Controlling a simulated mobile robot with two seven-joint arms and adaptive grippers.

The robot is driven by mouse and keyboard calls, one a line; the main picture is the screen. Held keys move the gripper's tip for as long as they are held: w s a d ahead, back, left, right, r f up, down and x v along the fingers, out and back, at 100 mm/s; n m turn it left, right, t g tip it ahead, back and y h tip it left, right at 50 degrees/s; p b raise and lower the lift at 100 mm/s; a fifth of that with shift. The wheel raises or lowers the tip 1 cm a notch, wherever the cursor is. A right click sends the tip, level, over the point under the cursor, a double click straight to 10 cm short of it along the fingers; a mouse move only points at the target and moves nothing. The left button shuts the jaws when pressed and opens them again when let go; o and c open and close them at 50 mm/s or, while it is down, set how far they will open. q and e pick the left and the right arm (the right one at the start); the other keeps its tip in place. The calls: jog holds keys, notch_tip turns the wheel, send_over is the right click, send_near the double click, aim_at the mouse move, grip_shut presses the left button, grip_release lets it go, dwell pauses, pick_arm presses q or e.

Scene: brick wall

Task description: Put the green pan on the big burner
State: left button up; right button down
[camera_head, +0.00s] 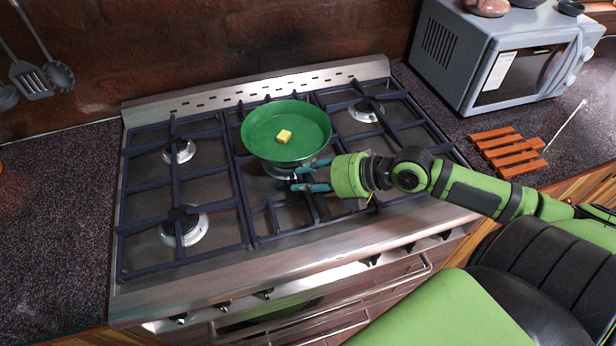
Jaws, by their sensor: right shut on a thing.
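My right gripper (303,177) comes in from the right, at the pan's near right side. It is shut on the pan, and its fingers hide the part they hold. My left gripper is not in view.
Other burners stand at front left (185,226), back left (179,151) and back right (365,111), with dark grates around them. A grey microwave (455,55) and a wooden trivet (508,151) are on the right counter. Utensils (42,74) hang at the upper left.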

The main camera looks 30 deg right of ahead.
jog(key=shift+w+f+b, duration=0.1)
jog(key=shift+f+b, duration=0.55)
jog(key=shift+f, duration=0.05)
dwell(0.5)
jog(key=c, duration=0.9)
grip_release()
jog(key=shift+o, duration=0.2)
